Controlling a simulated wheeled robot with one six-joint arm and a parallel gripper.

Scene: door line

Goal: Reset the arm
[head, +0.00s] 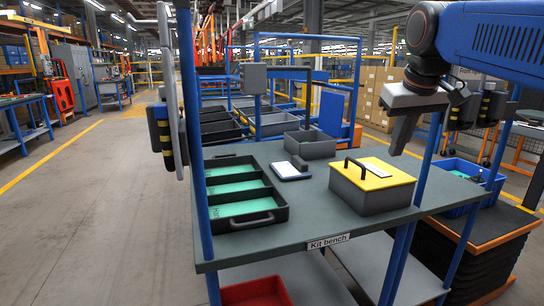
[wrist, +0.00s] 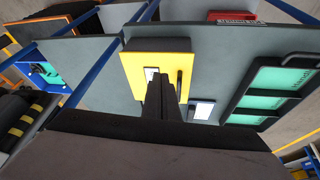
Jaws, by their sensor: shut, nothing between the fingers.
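My gripper (head: 404,132) hangs from my blue and dark arm at the upper right of the head view, over the right end of the kit bench (head: 330,226). Its fingers are together with nothing between them. In the wrist view the shut fingers (wrist: 162,90) point at the bench from above. A grey box with a yellow lid (head: 378,174) and a dark handle stands on the bench below and left of the gripper, apart from it. The yellow lid also shows behind the fingers in the wrist view (wrist: 135,70).
A black tray with green compartments (head: 240,216) lies on the bench's left. A white-and-blue device (head: 291,170) and an open grey bin (head: 318,145) sit mid-bench. A blue crate (head: 462,176) is to the right. Blue posts rise at the bench. The left aisle floor is clear.

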